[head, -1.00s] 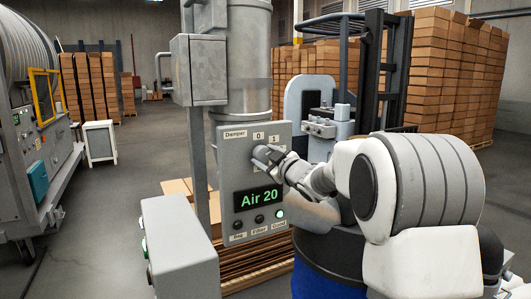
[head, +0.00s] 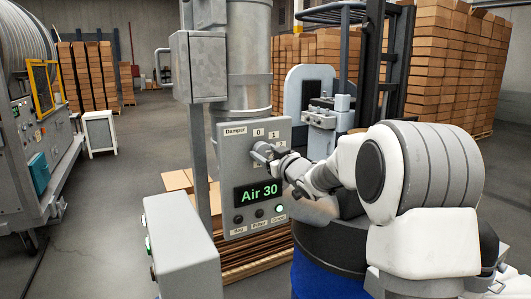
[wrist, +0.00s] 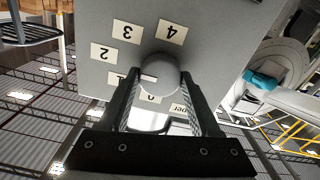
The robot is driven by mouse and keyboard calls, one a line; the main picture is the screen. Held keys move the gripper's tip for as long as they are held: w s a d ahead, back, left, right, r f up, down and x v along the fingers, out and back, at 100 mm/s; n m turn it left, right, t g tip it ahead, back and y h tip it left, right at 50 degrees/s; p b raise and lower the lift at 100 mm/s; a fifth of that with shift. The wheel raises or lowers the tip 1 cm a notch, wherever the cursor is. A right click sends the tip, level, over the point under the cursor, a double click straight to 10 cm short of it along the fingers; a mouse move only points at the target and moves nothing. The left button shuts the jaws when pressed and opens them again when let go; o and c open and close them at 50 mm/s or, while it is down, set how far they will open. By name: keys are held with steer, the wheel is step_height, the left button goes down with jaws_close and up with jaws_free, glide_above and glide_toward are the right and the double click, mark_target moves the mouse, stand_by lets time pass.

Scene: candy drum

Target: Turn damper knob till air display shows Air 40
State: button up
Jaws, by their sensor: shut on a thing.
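The grey damper panel (head: 228,190) hangs on the duct post, with labels "Damper", 0 and 1 showing at its top. The air display (head: 259,193) reads "Air 30" in green. My gripper (head: 268,158) is shut on the damper knob (head: 260,150) at the panel's upper middle. In the wrist view the round knob (wrist: 159,78) sits between the two fingers, against the panel face. Number labels 0 to 4 ring the knob there, seen upside down. Part of the knob is hidden by my gripper in the head view.
Below the display are several small buttons, one lit green (head: 279,209). A grey box (head: 180,245) stands at the lower left, close to the panel. Cartons lie under the panel. A forklift (head: 375,70) and stacked boxes (head: 455,70) stand behind.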

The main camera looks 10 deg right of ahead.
steer(key=o, duration=1.4)
steer(key=b+v, duration=0.3)
steer(key=v, duration=1.4)
steer(key=shift+s, duration=0.2)
steer(key=s+a+f+m+g+h, duration=0.1)
steer(key=s+f+g, duration=0.3)
steer(key=s, duration=0.6)
steer(key=s+a+f+m+g+h, duration=0.2)
steer(key=s+f, duration=0.3)
steer(key=s, duration=0.5)
steer(key=s+a+f+m+g+h, duration=0.2)
steer(key=s+f+g, duration=0.2)
steer(key=s, duration=0.5)
steer(key=shift+s+a+f+m+g+h, duration=0.2)
steer(key=shift+s+m+g+h, duration=0.15)
steer(key=shift+g, duration=0.45)
